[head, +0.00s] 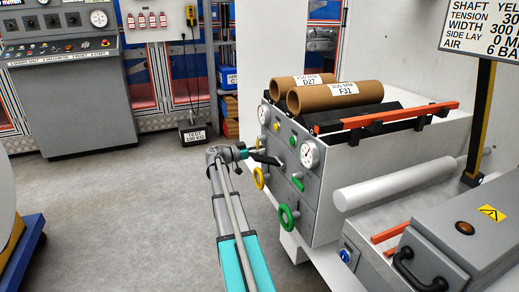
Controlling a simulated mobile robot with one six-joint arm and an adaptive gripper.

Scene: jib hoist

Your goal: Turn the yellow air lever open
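The grey machine's panel (307,222) carries gauges, knobs, levers and handwheels. A yellow ring-shaped handwheel (259,178) is on its left part, just below my gripper. My gripper (268,156) is at the left part of the panel, its dark fingers pointing right towards it. Small yellow details show just above the gripper; the yellow air lever cannot be clearly made out and may be partly hidden by the gripper. A short green lever (298,185) and a green handwheel (287,217) are farther right. I cannot tell whether the fingers are open or touching anything.
Two cardboard cores (337,97) lie on top of the machine, beside an orange bar (388,116). A white roller (400,185) and a grey box with a black handle (465,240) are at right. A control console (65,95) stands back left.

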